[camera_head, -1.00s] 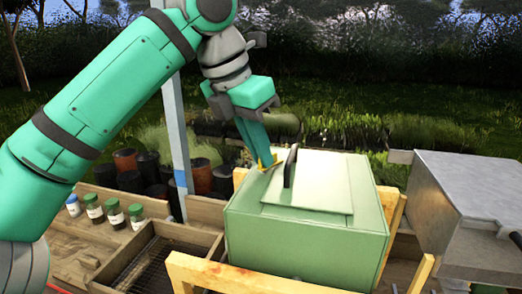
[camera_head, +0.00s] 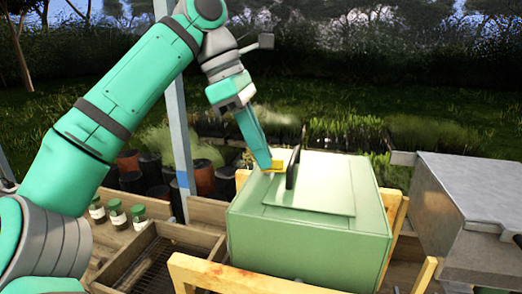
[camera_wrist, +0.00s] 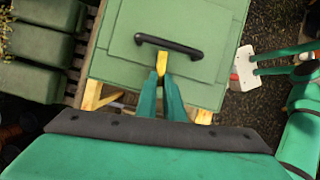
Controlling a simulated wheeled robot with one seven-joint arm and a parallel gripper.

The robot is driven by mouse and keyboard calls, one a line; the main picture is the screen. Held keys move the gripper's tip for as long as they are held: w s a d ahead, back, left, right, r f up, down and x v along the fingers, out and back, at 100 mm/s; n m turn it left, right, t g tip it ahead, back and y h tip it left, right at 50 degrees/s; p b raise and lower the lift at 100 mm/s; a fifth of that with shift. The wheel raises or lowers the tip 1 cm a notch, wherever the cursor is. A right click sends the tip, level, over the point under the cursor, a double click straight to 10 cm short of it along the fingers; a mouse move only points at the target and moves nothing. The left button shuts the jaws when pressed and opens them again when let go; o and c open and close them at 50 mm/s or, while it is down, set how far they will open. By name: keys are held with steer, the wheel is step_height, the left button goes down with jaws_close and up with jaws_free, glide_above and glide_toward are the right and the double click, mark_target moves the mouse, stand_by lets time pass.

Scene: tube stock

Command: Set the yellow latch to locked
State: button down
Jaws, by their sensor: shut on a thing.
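The yellow latch (camera_head: 277,165) is on top of the pale green box (camera_head: 300,232), beside the foot of a black handle (camera_head: 293,167). My gripper (camera_head: 267,166) reaches down to the latch from the upper left, its fingers tilted. In the wrist view the fingertips of my gripper (camera_wrist: 161,78) are shut on the near end of the latch (camera_wrist: 162,60). The latch's far end points toward the black handle (camera_wrist: 168,44). The fingers hide part of the latch, and I see no lock marking.
A wooden frame (camera_head: 200,274) surrounds the box. A grey metal box (camera_head: 470,190) stands at right. A wooden tray (camera_head: 150,262) and several jars (camera_head: 117,216) are at left. Dark pots (camera_head: 131,181) stand behind. The handle stands close to my fingers.

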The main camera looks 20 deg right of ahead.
steer(key=shift+w+m, duration=0.1)
steer(key=shift+m, duration=0.6)
steer(key=shift+y, duration=0.3)
steer(key=shift+g, duration=0.3)
steer(key=c, duration=1.9)
jaws_free()
steer(key=shift+o, duration=0.2)
steer(key=shift+r, duration=0.15)
